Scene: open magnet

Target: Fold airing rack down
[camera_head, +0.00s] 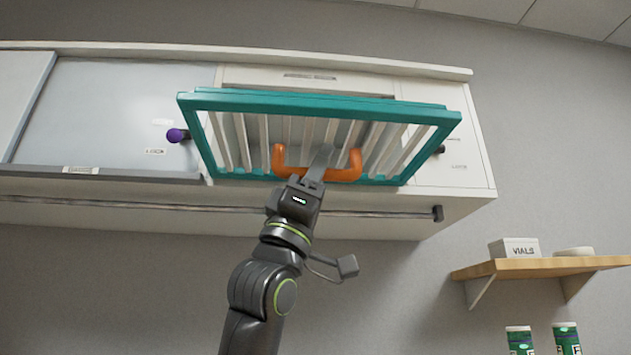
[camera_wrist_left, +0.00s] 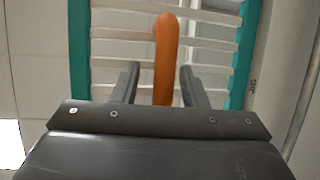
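The airing rack (camera_head: 330,104) has a teal frame with white slats and is mounted at the wall cabinet. It is tilted out from the cabinet front. An orange U-shaped handle (camera_head: 352,168) sits on its lower part. My left gripper (camera_head: 317,170) is at the handle, reaching up from below. In the left wrist view the fingers (camera_wrist_left: 159,85) are apart, with the orange handle (camera_wrist_left: 165,55) between them. A gap shows on the left; the right finger looks close to it. Contact cannot be told. My right gripper is in neither view.
A purple knob (camera_head: 176,135) sticks out left of the rack, a dark one (camera_head: 440,149) to the right. A rail (camera_head: 150,205) runs under the cabinet (camera_head: 433,95). A wooden shelf (camera_head: 540,266) with a vials box (camera_head: 514,248) is at right.

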